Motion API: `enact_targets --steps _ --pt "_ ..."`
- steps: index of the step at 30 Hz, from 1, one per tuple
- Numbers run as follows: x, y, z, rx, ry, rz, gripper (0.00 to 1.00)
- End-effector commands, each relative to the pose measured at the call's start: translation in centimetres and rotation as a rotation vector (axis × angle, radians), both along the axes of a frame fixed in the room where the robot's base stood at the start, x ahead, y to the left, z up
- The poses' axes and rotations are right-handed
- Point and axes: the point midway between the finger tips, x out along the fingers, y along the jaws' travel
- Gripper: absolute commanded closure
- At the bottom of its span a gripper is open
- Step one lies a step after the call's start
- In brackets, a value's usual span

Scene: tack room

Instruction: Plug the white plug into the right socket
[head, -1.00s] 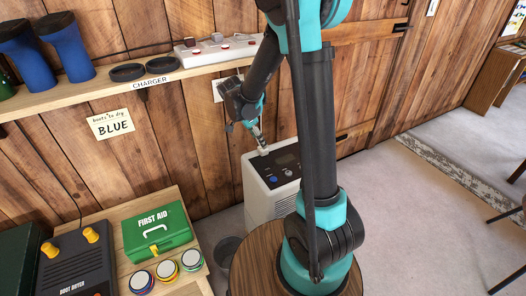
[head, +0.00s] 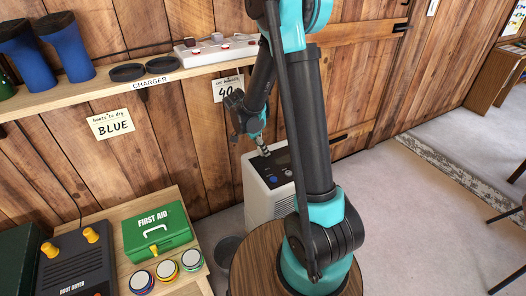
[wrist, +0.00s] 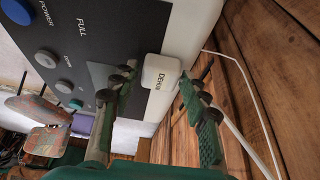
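The white plug, marked with a label partly readable as "DEHUM" (wrist: 160,73), lies on the dark top of a white dehumidifier-like unit (head: 257,190). My gripper (wrist: 158,76) is open, with one fingertip on either side of the plug; gaps show on both sides in the wrist view. In the head view my gripper (head: 262,148) is low over the unit's back edge, and the plug is too small to make out there. A white socket strip (head: 215,50) with red switches lies on the wall shelf; my arm hides part of its right end.
The shelf (head: 110,96) carries blue boots (head: 62,50) and dark round pads, with a CHARGER label on its edge. A white cord (wrist: 245,90) runs along the plank wall. A low table holds a green first aid box (head: 157,228) and a boot dryer (head: 75,262).

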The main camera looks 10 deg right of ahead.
Motion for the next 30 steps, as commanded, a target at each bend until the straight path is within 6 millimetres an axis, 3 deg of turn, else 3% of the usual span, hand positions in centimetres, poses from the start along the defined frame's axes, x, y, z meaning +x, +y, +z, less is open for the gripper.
enact_targets --steps 1,7,20,26,30 --pt "0.0 0.0 0.0 0.0 0.0 0.0 0.65" --pt "0.0 0.0 0.0 0.0 0.0 0.0 0.89" --pt "0.0 0.0 0.7 0.0 0.0 0.0 0.9" --pt "-0.1 0.0 3.2 0.0 0.0 0.0 0.9" --pt "-0.1 0.0 6.8 0.0 0.0 0.0 0.9"
